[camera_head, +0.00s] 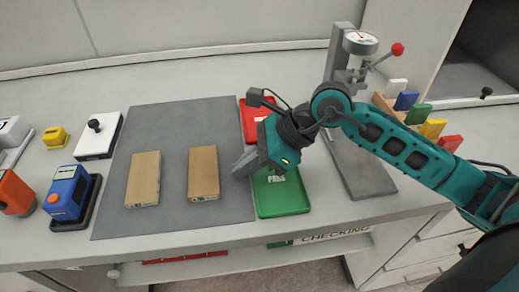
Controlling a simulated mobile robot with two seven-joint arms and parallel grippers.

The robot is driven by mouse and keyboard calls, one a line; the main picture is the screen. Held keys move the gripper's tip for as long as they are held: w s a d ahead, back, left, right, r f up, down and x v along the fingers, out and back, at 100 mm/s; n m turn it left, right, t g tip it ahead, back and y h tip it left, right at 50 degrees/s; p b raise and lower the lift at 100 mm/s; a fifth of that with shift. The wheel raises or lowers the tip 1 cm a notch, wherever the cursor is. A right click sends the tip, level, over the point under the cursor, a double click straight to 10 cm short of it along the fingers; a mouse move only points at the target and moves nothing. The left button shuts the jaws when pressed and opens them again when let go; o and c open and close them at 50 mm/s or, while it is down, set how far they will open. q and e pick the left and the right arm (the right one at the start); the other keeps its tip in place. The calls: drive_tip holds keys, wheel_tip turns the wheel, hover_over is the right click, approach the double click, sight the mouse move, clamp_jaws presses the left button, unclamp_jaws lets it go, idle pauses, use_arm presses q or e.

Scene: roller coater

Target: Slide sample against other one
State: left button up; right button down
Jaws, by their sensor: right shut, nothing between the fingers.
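Two tan rectangular samples lie flat on the grey mat (177,122). The left sample (143,179) and the right sample (204,173) lie roughly parallel with a strip of bare mat between them; they do not touch. My right gripper (240,169) is shut and empty, to the right of the right sample, near the mat's right edge and the left edge of the green tray. A gap shows between it and the right sample. My left gripper is not in view.
The green tray (283,200) and a red tray (250,124) stand right of the mat. A gauge stand (358,45) with a red-knobbed lever is behind my right arm. Colored blocks (433,128) sit at the right. A blue device (66,195) and a white block (95,143) are left.

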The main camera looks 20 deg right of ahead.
sight(192, 180)
drive_tip(key=x, duration=0.3)
drive_tip(key=shift+a, duration=0.1)
drive_tip(key=shift+f, duration=0.1)
drive_tip(key=shift+w, duration=0.1)
drive_tip(key=a, duration=0.2)
drive_tip(key=w+a, duration=0.1)
drive_tip(key=a, duration=0.1)
drive_tip(key=w+a+b, duration=0.1)
drive_tip(key=a, duration=0.1)
drive_tip(key=shift+w, duration=0.15)
